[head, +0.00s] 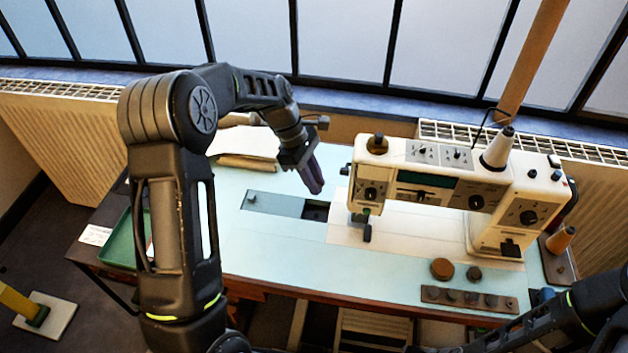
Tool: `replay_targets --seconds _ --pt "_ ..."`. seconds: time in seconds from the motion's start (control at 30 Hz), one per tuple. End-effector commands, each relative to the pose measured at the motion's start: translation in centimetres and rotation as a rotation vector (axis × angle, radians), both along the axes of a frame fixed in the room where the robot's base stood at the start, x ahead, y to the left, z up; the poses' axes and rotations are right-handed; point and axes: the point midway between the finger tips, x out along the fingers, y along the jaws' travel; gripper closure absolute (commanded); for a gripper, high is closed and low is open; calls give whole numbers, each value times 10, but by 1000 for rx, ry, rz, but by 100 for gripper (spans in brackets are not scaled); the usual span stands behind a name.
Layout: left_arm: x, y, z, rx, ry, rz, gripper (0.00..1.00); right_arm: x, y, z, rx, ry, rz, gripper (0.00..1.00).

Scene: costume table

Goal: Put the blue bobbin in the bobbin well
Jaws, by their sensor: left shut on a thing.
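The sewing machine (520,184) stands on the pale blue table. Left of its needle area, a grey-green plate (272,203) is set in the tabletop, with a dark square opening (316,211) at its right end, which looks like the bobbin well. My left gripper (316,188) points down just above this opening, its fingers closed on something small. I cannot make out the blue bobbin itself; the fingers hide what they hold. My right arm (570,318) shows at the lower right, but its gripper cannot be seen.
A dark holder strip (434,293) with several round pieces lies at the front right edge. Two brown discs, one larger (442,269) and one smaller (474,273), lie behind it. A green tray (121,246) is at the left. A thread cone (560,240) stands right of the machine.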

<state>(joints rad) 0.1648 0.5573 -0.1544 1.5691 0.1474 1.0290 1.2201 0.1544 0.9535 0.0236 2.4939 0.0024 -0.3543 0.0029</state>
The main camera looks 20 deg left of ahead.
Motion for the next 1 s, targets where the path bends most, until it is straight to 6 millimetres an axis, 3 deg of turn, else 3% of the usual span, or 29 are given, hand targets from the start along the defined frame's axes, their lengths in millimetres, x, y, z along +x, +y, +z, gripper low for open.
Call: replay_targets --seconds 0.37,1.0 --pt "0 0 -13 0 1 -3 100 1 0 -10 2 -3 1 55" --pt "0 0 -68 1 0 -3 100 3 1 -53 5 -9 1 55"
